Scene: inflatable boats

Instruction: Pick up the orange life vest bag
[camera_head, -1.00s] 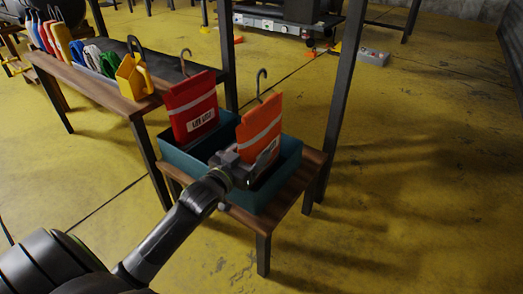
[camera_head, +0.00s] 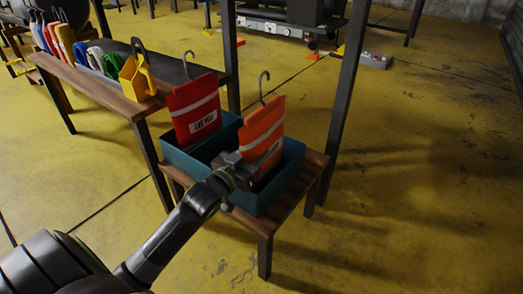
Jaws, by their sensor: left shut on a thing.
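The orange life vest bag (camera_head: 262,131) has a white stripe, a label and a dark hook on top. It stands upright in the right part of a teal bin (camera_head: 262,205) on a small wooden table. My left gripper (camera_head: 250,168) is shut on the lower part of the orange bag, at the bin's near side. The fingertips are partly hidden against the bag, and the bag's bottom is hidden by the bin and gripper. My right gripper is not in view.
A red bag (camera_head: 196,112) with a hook stands in the left part of the bin. A long bench (camera_head: 105,92) at the upper left holds a yellow item (camera_head: 137,77) and several coloured ones. Dark metal posts (camera_head: 347,100) rise behind the bin. The yellow floor at right is clear.

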